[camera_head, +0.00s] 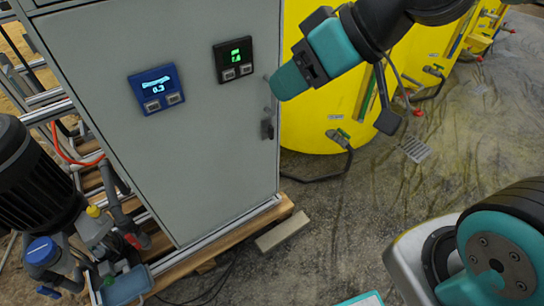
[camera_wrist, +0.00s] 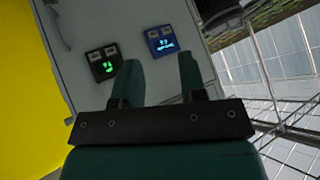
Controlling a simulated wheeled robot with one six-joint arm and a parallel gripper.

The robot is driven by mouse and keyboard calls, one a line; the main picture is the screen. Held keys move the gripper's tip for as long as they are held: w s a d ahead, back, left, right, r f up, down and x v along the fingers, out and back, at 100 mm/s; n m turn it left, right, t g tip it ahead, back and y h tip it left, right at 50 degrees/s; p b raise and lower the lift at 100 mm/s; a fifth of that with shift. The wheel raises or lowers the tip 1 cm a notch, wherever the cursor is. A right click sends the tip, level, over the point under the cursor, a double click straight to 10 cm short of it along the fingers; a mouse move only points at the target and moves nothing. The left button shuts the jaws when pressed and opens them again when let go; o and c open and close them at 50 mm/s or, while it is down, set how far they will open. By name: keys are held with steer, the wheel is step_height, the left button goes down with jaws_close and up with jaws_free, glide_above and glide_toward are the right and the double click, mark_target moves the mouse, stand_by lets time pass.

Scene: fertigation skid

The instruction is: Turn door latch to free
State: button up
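The grey cabinet door (camera_head: 190,130) fills the left half of the head view. A small dark latch (camera_head: 267,128) sits near the door's right edge, below the two displays. My gripper (camera_head: 287,84) is above and slightly right of the latch in the picture, apart from it. In the wrist view my gripper's two fingers (camera_wrist: 159,62) stand apart with nothing between them, pointing toward the door face (camera_wrist: 135,20). A grey handle-like shape (camera_wrist: 57,28) shows at the upper left there; I cannot tell its turn position.
The door carries a blue display (camera_head: 156,88) and a black display with green digits (camera_head: 234,60). Yellow tanks (camera_head: 310,125) stand behind at the right. A dark pump (camera_head: 35,180) and pipes are at the left. Open floor (camera_head: 350,220) lies right of the cabinet.

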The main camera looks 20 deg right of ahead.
steer(key=w+d+f+m+t+y+b, duration=0.1)
steer(key=w+d+f+t+b, duration=0.2)
steer(key=f+b, duration=0.85)
steer(key=w+d+f+t+b, duration=0.1)
steer(key=w+f+t+b, duration=0.3)
steer(key=f+b, duration=0.7)
steer(key=m+t+h+b, duration=0.25)
steer(key=t+b, duration=0.25)
steer(key=b, duration=1.1)
glide_toward(273, 133)
steer(key=p+x, duration=0.8)
steer(key=x, duration=0.2)
steer(key=c, duration=0.7)
